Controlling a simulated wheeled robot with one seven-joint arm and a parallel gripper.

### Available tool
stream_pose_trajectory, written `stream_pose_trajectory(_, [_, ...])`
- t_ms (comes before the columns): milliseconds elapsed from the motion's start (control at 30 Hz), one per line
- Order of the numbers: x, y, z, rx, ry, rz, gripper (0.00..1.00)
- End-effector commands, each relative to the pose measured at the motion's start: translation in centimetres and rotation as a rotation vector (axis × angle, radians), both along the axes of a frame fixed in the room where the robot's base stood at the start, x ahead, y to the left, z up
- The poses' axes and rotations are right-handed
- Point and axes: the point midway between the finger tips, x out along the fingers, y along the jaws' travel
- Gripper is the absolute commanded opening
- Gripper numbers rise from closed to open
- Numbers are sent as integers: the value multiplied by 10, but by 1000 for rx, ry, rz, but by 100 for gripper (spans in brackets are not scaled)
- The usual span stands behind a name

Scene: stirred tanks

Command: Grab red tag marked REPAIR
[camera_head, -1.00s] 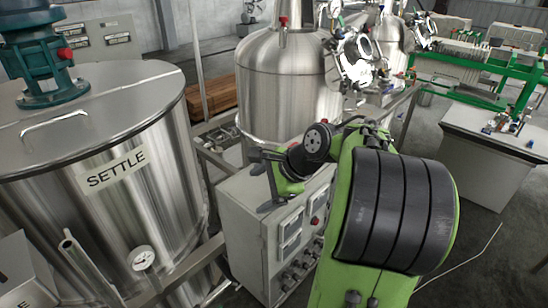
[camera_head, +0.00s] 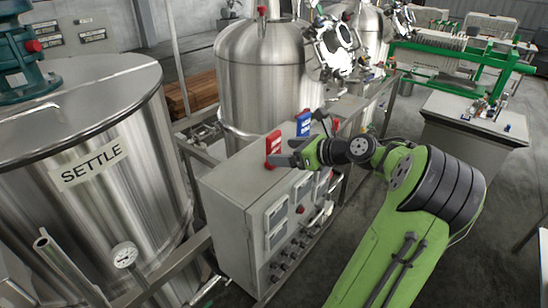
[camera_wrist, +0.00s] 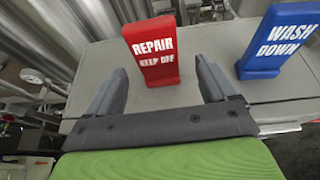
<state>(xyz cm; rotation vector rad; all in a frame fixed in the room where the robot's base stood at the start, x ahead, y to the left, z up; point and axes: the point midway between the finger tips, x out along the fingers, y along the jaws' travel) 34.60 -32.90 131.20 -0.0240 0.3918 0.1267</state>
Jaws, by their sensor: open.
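A red tag (camera_wrist: 152,50) with white lettering "REPAIR KEEP OFF" stands upright on top of the grey control cabinet in the wrist view. It also shows in the head view (camera_head: 273,146). My gripper (camera_wrist: 160,72) is open, its two fingers pointing toward the red tag, one on each side of its line. The tag's base lies near the gap between the fingertips, and the fingers do not appear to touch it. In the head view, my gripper (camera_head: 284,152) is at the tag, over the cabinet top, and partly overlaps it.
A blue "WASH DOWN" tag (camera_wrist: 277,40) stands to the right on the grey cabinet (camera_head: 232,190); it also shows in the head view (camera_head: 303,124). Another red item (camera_head: 336,126) is farther right. The steel SETTLE tank (camera_head: 90,150) is left of the cabinet, and another steel tank (camera_head: 262,80) stands behind.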

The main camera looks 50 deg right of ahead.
Motion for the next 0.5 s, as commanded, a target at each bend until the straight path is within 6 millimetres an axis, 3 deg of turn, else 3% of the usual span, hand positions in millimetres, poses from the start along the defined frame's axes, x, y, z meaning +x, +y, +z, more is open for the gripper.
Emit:
stream_pose_trajectory(200, [37, 8, -15, 1, -1, 6, 85])
stream_pose_trajectory(500, [43, 7, -18, -2, 0, 1, 82])
